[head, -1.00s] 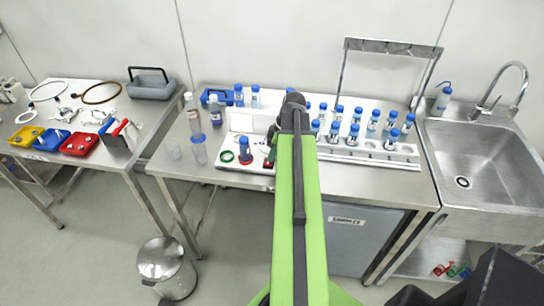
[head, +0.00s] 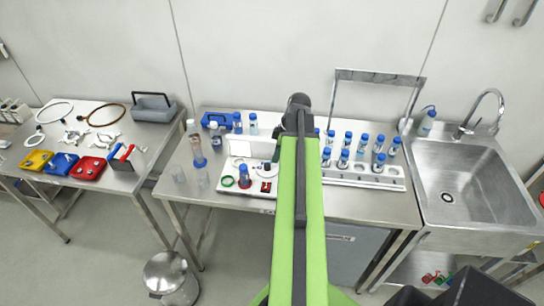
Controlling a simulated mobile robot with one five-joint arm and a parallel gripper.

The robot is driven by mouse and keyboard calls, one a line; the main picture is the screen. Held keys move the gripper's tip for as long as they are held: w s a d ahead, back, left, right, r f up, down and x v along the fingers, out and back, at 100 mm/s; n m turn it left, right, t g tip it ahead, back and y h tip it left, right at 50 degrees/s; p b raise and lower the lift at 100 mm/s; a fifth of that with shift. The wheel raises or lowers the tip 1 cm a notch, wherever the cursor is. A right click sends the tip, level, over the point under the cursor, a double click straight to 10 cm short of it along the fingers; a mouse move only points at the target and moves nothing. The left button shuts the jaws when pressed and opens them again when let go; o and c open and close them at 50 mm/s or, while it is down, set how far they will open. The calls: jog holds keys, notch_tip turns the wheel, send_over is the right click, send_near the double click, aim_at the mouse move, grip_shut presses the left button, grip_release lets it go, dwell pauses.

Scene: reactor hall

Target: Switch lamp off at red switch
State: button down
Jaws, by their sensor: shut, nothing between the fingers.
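A small red switch (head: 265,187) sits on a white panel (head: 232,191) at the front middle of the steel table. A blue-capped vial on a red ring (head: 244,178) and a green ring (head: 228,181) are to its left. My green arm reaches over the table just to the right of the switch. My gripper (head: 275,158) shows only as a dark part at the arm's left edge, above and behind the switch in the picture; it is shut and empty. The arm hides much of it. I cannot tell which part is the lamp or whether it is lit.
A rack of blue-capped vials (head: 375,182) stands right of my arm, under a metal frame (head: 380,76). A sink (head: 460,180) is at the right. A side table with coloured trays (head: 62,163) stands left. A bin (head: 168,275) is on the floor.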

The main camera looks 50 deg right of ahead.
jog(key=shift+r, duration=0.15)
jog(key=w+a+f+m+g+b, duration=0.1)
jog(key=w+a+f+b, duration=0.2)
jog(key=a, duration=0.5)
jog(key=w+a+f+m+b, duration=0.1)
jog(key=w+a+f+b, duration=0.1)
jog(key=w+a, duration=0.35)
jog(key=w+a+f+m+g+b, duration=0.1)
jog(key=w+a+f+b, duration=0.15)
jog(key=a, duration=0.65)
jog(key=a+f+m+h+b, duration=0.1)
jog(key=a+f+b, duration=0.1)
jog(key=a, duration=0.8)
jog(key=w+a+f+m+h+b, duration=0.1)
jog(key=a+f+m, duration=0.1)
jog(key=a, duration=0.8)
jog(key=shift+a+f+m+b, duration=0.2)
jog(key=shift+f+m+b, duration=0.1)
jog(key=shift+b, duration=0.1)
